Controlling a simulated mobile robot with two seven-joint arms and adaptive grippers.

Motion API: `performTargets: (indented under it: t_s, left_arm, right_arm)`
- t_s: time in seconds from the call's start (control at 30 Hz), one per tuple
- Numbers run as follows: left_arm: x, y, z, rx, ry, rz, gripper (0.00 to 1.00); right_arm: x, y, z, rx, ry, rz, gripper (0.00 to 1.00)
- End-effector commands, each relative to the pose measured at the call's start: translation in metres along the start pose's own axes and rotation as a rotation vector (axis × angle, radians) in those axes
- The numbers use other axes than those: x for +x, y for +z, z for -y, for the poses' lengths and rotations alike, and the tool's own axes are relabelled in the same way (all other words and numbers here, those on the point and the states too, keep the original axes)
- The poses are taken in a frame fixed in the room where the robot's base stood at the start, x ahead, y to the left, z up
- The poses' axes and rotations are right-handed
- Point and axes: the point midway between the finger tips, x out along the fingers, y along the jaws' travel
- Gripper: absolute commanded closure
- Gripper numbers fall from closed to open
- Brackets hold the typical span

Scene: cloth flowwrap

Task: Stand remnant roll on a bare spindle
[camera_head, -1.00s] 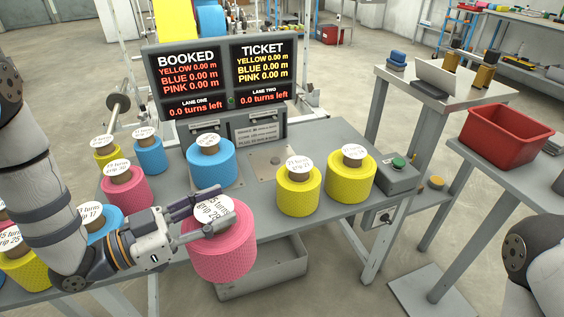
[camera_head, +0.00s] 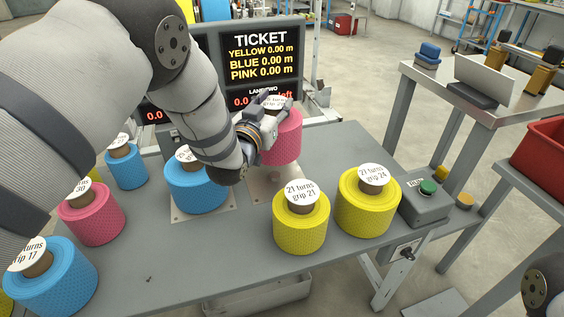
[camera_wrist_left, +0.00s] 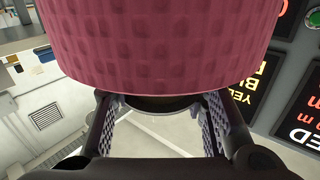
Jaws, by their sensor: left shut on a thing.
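A pink roll (camera_head: 284,138) with a white label and brown core is held upright by my left gripper (camera_head: 270,110), which is shut on its top end. In the left wrist view the pink roll (camera_wrist_left: 160,45) fills the top, between and beyond the finger pads. A blue roll (camera_head: 196,188) stands on the left-hand plate, partly behind my left arm. My right gripper is out of view.
Two yellow rolls (camera_head: 300,222) (camera_head: 368,205) stand right of the plate, beside a grey box with a green button (camera_head: 428,187). Pink and blue rolls (camera_head: 92,213) (camera_head: 52,280) stand at the left. The display (camera_head: 262,62) rises behind. The table's front middle is clear.

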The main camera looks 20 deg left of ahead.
Motion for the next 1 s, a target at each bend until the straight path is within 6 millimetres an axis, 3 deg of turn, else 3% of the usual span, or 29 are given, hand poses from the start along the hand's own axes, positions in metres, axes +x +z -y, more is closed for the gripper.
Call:
performTargets:
  t_s: [0.03, 0.1, 0.43, 0.73, 0.77, 0.8, 0.83, 1.0]
  left_arm:
    - [-0.001, 0.021, 0.000, 0.000, 0.000, 0.011, 1.00]
    - [-0.001, 0.037, 0.000, 0.000, 0.000, 0.009, 1.00]
    - [-0.002, 0.088, 0.000, 0.000, 0.000, 0.007, 1.00]
    - [-0.001, 0.092, 0.000, 0.001, 0.000, 0.003, 1.00]
    - [-0.002, 0.092, 0.000, 0.001, 0.000, 0.004, 0.56]
    - [-0.001, 0.092, 0.000, 0.001, 0.000, 0.004, 0.47]
    - [-0.001, 0.092, 0.000, 0.001, 0.000, 0.004, 0.41]
    - [-0.001, 0.091, 0.000, 0.001, 0.000, 0.004, 0.41]
  right_arm:
    - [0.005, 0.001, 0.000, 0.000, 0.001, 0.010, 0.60]
    - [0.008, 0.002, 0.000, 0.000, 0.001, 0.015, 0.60]
    - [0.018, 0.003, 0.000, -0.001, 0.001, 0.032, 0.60]
    - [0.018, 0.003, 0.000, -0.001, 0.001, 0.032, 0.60]
    - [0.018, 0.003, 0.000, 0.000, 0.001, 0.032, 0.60]
    - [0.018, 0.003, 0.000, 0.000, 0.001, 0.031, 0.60]
    - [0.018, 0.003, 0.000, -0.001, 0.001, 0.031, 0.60]
    - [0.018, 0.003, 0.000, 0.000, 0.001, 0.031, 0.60]
